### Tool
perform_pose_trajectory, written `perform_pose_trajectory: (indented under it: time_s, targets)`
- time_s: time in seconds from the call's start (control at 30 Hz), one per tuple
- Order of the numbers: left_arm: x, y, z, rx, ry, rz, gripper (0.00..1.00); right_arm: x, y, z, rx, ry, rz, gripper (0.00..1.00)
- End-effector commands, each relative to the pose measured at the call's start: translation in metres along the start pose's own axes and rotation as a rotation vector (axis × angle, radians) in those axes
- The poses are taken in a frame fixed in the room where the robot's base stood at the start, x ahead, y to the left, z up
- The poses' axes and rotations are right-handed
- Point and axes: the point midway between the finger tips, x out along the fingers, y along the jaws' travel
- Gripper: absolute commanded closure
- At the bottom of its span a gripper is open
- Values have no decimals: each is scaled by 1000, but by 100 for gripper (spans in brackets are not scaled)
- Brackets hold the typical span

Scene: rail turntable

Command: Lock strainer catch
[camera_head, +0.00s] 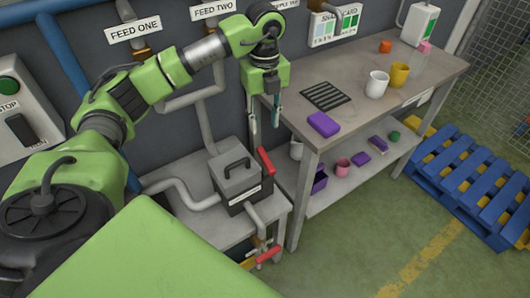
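The strainer is a grey box (226,177) with a dark handle on its lid, standing on a low grey bench. A red lever (266,161), which looks like its catch, stands at the box's right rear side, tilted. Whether it is locked I cannot tell. My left gripper (264,125) points down from the green arm, above the lever in the picture. Its two fingers are apart with nothing between them. It does not appear to touch the lever. My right gripper is not in view.
Pipes join the strainer, and a red-handled valve (268,254) sits below it. A grey table (345,128) to the right holds a purple block (323,124), mugs and a black grate. A wall panel (22,125) is at left. A blue pallet (480,185) lies at right.

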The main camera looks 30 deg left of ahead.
Motion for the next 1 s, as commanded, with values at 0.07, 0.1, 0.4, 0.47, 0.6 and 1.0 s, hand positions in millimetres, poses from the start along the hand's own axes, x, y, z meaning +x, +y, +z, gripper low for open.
perform_pose_trajectory:
  time_s: [0.07, 0.1, 0.4, 0.47, 0.6, 1.0]
  targets:
    - [11, 1, -1, 1, 3, 3, 68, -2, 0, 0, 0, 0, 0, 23]
    - [18, 1, -1, 2, 4, 4, 68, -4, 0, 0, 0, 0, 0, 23]
    - [82, 0, -3, 5, 6, 3, 68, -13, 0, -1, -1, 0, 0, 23]
    - [93, 0, -3, 5, 6, 1, 68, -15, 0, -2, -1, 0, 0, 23]
    - [115, -1, -3, 5, 5, 0, 68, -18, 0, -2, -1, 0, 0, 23]
    - [131, -1, -2, 6, 4, -4, 68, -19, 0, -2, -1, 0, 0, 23]
